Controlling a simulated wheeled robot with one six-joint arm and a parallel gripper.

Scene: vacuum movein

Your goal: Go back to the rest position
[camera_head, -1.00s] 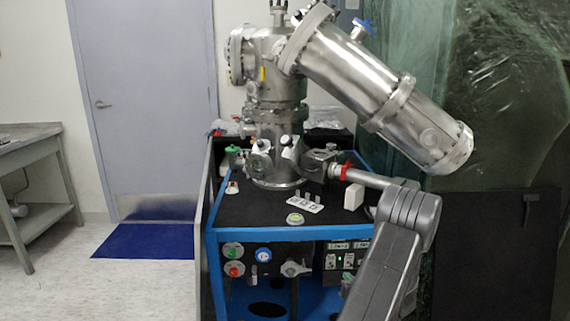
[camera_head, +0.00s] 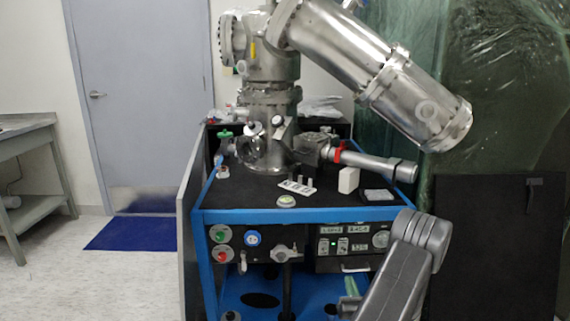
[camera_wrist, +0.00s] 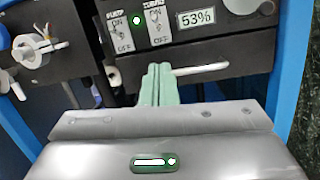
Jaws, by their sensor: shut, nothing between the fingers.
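My gripper's pale green fingers (camera_wrist: 157,85) are closed together with nothing between them in the wrist view. They point at the front control panel of the blue-framed vacuum cart, just below a display reading 53% (camera_wrist: 196,18). In the head view the gripper (camera_head: 350,286) shows as a small green bit in front of the cart's lower front. My grey arm (camera_head: 400,268) is folded at the lower right and hides part of the cart.
The cart's black top (camera_head: 240,190) carries a steel vacuum chamber (camera_head: 268,100), a white block (camera_head: 348,180) and a strip of small posts (camera_head: 297,186). Valve knobs (camera_head: 252,238) and a handle (camera_head: 355,268) stick out in front.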

